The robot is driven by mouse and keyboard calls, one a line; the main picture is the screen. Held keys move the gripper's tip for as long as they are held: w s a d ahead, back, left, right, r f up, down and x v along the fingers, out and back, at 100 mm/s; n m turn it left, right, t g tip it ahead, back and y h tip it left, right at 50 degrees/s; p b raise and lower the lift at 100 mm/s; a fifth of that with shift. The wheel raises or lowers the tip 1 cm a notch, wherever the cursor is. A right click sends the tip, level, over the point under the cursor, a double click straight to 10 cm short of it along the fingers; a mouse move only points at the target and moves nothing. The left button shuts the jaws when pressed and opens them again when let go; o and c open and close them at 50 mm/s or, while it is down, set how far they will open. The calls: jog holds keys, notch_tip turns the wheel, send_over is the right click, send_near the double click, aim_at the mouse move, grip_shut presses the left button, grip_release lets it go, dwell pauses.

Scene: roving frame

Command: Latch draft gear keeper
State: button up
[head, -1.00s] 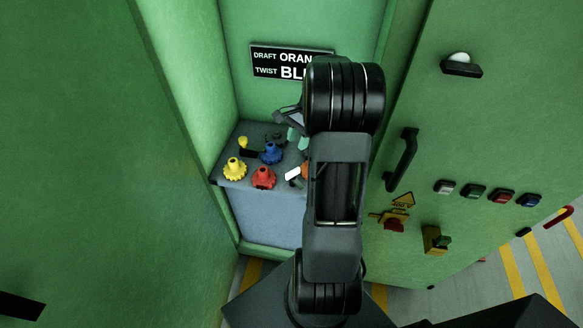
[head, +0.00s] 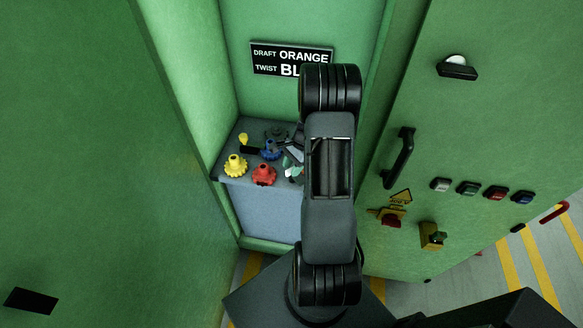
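A black sign (head: 292,60) on the green back wall reads "DRAFT ORANGE" and "TWIST BL", the rest hidden by my arm. Below it, a dark shelf top (head: 228,158) carries a yellow knob (head: 235,166), a red knob (head: 263,174) and a blue knob (head: 270,150). My gripper (head: 291,167) is low over the shelf, right of the red and blue knobs, with pale teal finger parts showing. My arm covers much of it, so its opening and any contact are unclear. No orange part and no clear keeper show now.
A small yellow-topped lever (head: 244,140) stands at the shelf's back left. The right green panel bears a black handle (head: 399,158), a red rotary switch (head: 391,219), a yellow box (head: 432,236) and several push buttons (head: 468,188). Green walls close in the shelf at left and back.

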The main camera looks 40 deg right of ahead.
jog(key=shift+a+f, duration=0.25)
jog(key=shift+f, duration=0.25)
jog(key=shift+c, duration=0.2)
grip_shut()
